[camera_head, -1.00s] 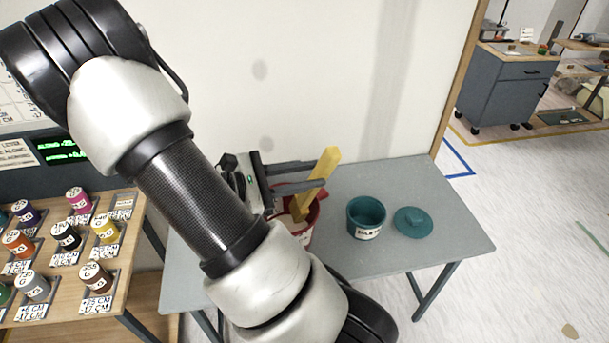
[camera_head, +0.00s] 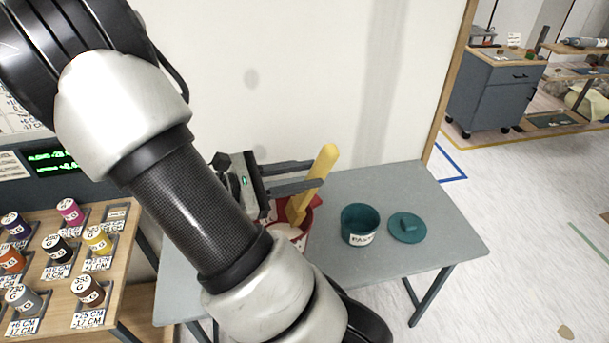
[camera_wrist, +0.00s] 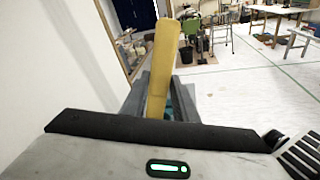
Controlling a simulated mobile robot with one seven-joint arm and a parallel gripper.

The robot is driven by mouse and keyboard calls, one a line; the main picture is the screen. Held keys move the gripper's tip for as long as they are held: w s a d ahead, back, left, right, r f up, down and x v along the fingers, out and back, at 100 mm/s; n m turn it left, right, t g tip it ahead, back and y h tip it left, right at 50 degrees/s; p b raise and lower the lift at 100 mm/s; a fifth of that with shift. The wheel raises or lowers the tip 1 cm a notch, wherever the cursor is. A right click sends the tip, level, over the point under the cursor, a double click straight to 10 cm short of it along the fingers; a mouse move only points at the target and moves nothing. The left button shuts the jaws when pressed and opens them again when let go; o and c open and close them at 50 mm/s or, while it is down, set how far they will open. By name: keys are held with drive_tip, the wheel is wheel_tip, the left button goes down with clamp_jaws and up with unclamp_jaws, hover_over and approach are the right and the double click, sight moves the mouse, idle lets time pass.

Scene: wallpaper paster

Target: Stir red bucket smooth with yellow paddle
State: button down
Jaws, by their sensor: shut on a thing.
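The yellow paddle (camera_head: 322,168) stands tilted in the red bucket (camera_head: 302,223), its upper end leaning right. My gripper (camera_head: 312,177) is shut on the paddle above the bucket rim. In the wrist view the paddle (camera_wrist: 162,62) rises between the fingers of my gripper (camera_wrist: 160,100). Pale contents show inside the red bucket. My arm and gripper hide the bucket's left side and the paddle's lower end is out of sight.
A teal bucket (camera_head: 359,226) with a label stands open right of the red one on the grey table (camera_head: 430,210). Its teal lid (camera_head: 407,228) lies beside it. A wooden rack (camera_head: 125,265) with several labelled pots is at the left. A wall stands behind the table.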

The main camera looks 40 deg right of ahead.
drive_tip(key=shift+r, duration=2.4)
